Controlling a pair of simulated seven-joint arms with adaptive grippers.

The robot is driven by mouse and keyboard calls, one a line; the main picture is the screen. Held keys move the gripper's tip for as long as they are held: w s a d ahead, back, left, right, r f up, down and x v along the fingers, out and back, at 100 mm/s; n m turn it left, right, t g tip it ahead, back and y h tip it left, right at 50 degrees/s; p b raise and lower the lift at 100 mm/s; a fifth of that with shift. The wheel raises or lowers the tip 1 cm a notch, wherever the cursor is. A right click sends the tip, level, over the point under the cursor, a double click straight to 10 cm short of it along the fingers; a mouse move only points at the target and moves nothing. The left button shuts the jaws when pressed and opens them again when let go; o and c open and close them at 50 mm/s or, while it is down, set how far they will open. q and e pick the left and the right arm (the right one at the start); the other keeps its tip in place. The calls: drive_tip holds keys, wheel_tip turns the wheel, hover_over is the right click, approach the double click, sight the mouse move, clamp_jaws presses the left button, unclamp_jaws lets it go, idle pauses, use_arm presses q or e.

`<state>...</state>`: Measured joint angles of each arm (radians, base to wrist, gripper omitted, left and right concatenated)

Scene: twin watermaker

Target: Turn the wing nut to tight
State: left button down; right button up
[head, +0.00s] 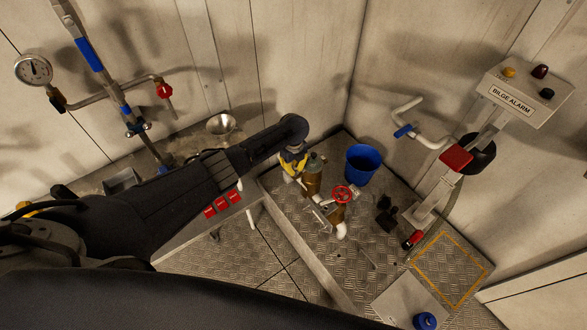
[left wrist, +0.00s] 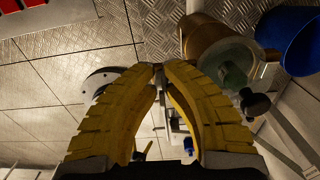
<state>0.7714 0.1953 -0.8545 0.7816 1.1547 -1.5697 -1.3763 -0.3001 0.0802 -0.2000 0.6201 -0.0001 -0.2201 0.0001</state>
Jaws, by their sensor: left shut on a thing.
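My left gripper (head: 293,167) reaches down beside a brass-coloured canister with a greenish top (head: 313,175) on the raised metal deck. In the left wrist view its yellow fingers (left wrist: 158,70) come together at the tips, shut on a small part beside the canister (left wrist: 205,40). I take that part to be the wing nut; the fingertips hide most of it and its shape cannot be made out. A black knob (left wrist: 255,103) sticks out at the canister's clear rim, apart from the fingers. My right gripper is not in view.
A blue bucket (head: 363,163) stands right behind the canister. A red handwheel valve (head: 343,194) with white pipe is just right of it. A bilge alarm box (head: 513,98) stands at the right. The deck has a raised edge; free floor (head: 235,255) lies in front.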

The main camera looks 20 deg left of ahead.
use_arm(q)
drive_tip(key=shift+f, duration=0.1)
drive_tip(key=c, duration=1.6)
unclamp_jaws()
wheel_tip(320, 180, up, 12)
